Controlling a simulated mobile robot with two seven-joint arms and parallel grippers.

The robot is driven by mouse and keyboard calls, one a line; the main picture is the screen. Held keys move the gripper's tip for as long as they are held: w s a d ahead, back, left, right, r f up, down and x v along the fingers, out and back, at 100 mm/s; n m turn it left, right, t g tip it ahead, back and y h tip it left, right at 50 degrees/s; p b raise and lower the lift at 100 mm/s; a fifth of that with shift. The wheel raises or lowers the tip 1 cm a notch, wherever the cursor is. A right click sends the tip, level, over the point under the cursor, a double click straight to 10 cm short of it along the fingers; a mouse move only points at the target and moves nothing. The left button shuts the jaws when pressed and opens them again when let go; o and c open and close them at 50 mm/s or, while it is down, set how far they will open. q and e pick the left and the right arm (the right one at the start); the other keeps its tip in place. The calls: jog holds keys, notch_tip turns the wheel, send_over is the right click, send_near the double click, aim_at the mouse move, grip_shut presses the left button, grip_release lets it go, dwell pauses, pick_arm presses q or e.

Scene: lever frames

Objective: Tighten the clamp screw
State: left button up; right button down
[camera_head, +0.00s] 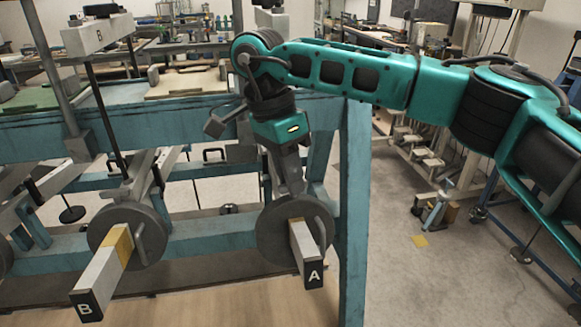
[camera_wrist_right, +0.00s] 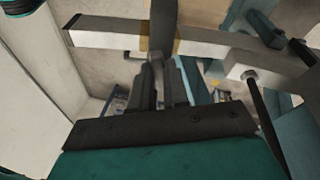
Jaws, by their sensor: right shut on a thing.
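My right gripper (camera_head: 291,184) reaches down from the teal arm to the upper rim of the dark round disc (camera_head: 268,232) on lever A (camera_head: 303,247). My left gripper is not in view.
Lever B (camera_head: 102,276), with a yellow band and its own disc (camera_head: 110,222), stands to the left. A blue frame beam (camera_head: 180,124) runs behind, and a blue post (camera_head: 354,210) stands close right of lever A. The floor at right is open near the post.

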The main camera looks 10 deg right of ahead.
jog(key=shift+m+g+p, duration=0.4)
jog(key=shift+m+p, duration=0.1)
jog(key=shift+m, duration=1.2)
jog(key=c, duration=1.1)
grip_release()
